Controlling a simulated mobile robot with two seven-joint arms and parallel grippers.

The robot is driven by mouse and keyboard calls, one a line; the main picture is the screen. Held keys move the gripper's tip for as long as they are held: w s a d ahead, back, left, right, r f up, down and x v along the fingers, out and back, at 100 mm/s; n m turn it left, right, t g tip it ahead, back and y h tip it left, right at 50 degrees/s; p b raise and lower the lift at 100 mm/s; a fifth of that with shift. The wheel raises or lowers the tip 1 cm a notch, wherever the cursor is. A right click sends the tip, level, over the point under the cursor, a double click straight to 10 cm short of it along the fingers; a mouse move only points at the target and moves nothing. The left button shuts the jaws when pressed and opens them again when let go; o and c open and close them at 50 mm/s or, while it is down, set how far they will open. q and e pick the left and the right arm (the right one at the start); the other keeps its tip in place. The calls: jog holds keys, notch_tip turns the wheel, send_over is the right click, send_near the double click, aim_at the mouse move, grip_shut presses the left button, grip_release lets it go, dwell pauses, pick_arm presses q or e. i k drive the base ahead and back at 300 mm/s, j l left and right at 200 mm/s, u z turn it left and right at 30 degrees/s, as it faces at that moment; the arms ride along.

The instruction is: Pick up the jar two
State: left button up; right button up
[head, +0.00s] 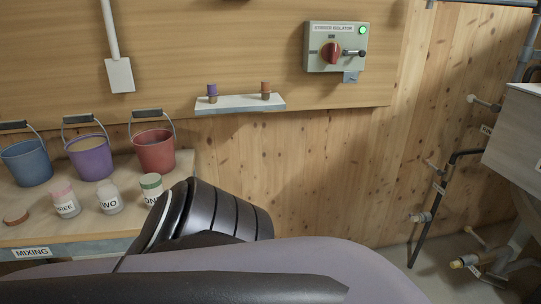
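Jar two (109,201) is a small pale jar with a "TWO" label, upright on the wooden bench (85,229) at the left, with no coloured lid visible on it. It stands between the "THREE" jar (66,202) with a pink top and the "ONE" jar (152,188) with a green top. My arm crosses the foreground, its dark ribbed part close in front of the "ONE" jar and partly covering it. Neither of my grippers shows, so whether they hold anything is hidden.
Blue (27,163), purple (91,158) and red (155,152) buckets stand behind the jars. A reddish lid (16,215) lies at the bench's left. A wall shelf (240,104) holds two small items. An isolator box (336,47) hangs above; pipes and a grey unit are right.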

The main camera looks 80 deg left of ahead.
aim_at(108, 195)
jog(key=k+l, duration=0.6)
jog(key=l, duration=0.25)
jog(key=k+l, duration=0.25)
jog(key=l, duration=0.15)
jog(key=k+l+u, duration=0.1)
jog(key=u, duration=2.9)
